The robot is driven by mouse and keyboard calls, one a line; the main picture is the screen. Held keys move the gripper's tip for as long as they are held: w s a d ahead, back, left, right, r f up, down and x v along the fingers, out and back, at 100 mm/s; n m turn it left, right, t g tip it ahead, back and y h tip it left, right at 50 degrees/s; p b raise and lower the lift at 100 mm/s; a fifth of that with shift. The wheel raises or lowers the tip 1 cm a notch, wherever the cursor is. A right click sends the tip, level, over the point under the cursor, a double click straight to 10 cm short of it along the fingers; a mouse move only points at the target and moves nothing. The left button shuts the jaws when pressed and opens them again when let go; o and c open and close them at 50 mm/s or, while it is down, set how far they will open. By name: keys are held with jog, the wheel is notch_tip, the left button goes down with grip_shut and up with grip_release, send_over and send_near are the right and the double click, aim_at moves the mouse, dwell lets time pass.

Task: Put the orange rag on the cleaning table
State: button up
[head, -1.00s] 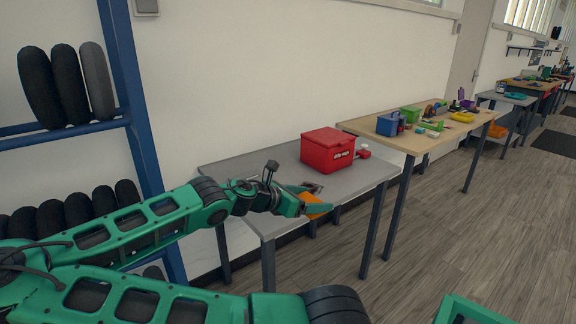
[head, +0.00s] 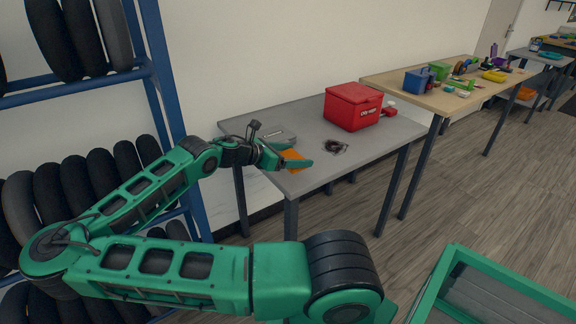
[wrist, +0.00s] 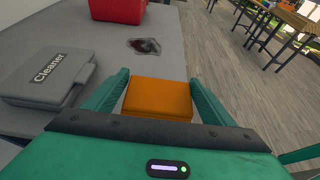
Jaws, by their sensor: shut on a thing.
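The orange rag (head: 294,160) is a folded block. My gripper (head: 298,156) is shut on it, with a green finger on each side. The rag also shows between the fingers in the wrist view (wrist: 158,98). The grey table (head: 305,122) is beneath and behind the gripper. The rag is by the table's near edge; I cannot tell if it touches the top. A grey case marked "Cleaner" (wrist: 50,78) lies on this table, left of the rag in the wrist view.
A red box (head: 353,104) stands toward the back right of the grey table. A dark patterned item (head: 335,146) lies near its front. A wooden table (head: 450,82) with several objects stands to the right. A blue tyre rack (head: 160,95) is at left.

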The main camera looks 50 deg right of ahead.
jog(key=shift+w+a+f, duration=0.1)
jog(key=shift+w+f, duration=0.35)
jog(key=shift+w, duration=0.3)
jog(key=shift+f, duration=2.05)
jog(key=o, duration=1)
jog(key=shift+a, duration=0.1)
jog(key=v, duration=1.2)
